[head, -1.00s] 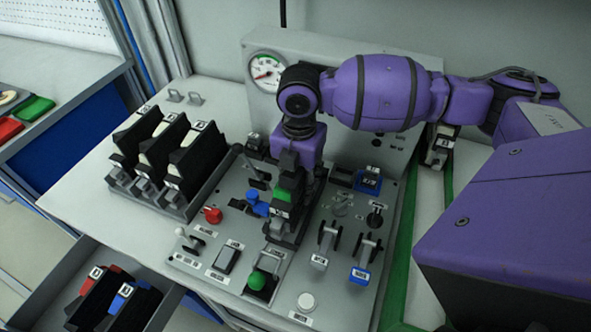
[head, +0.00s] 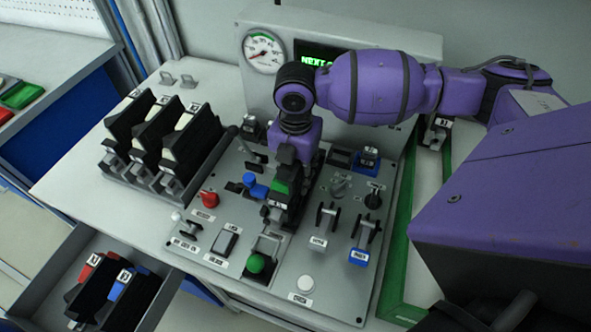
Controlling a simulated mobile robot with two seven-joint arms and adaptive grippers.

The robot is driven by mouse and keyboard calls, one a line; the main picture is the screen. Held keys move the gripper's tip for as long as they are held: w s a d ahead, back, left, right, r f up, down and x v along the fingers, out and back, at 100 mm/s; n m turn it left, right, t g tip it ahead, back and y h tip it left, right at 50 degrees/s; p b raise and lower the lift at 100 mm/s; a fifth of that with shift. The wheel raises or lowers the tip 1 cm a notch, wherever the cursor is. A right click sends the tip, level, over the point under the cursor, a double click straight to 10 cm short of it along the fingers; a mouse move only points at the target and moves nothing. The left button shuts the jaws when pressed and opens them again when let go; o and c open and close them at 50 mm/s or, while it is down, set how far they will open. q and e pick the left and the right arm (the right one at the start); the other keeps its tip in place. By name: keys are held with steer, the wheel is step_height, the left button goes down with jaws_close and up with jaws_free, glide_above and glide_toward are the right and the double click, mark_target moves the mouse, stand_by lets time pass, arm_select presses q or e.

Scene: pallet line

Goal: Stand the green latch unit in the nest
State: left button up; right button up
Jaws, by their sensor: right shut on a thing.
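The green latch unit (head: 281,187) is a dark upright block with a green patch and a white label, over the middle of the grey control panel. My right gripper (head: 286,160) comes down from above, shut on its upper part. The unit looks upright. Its lower end is close to a dark slot-like fixture (head: 267,244) with a green knob in front, which may be the nest. I cannot tell whether the unit's foot is seated or just above. My left gripper is out of view.
Black units stand in a rack (head: 170,188) at left. An open drawer (head: 40,278) holds more units, with red and blue parts. A red knob (head: 208,199), a blue valve handle (head: 255,188) and levers (head: 362,236) crowd around the held unit. A gauge (head: 263,51) stands behind.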

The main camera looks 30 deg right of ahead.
steer(key=o, duration=1.5)
steer(key=shift+o, duration=0.2)
step_height(320, 180, up, 12)
steer(key=shift+r, duration=0.1)
stand_by(0.5)
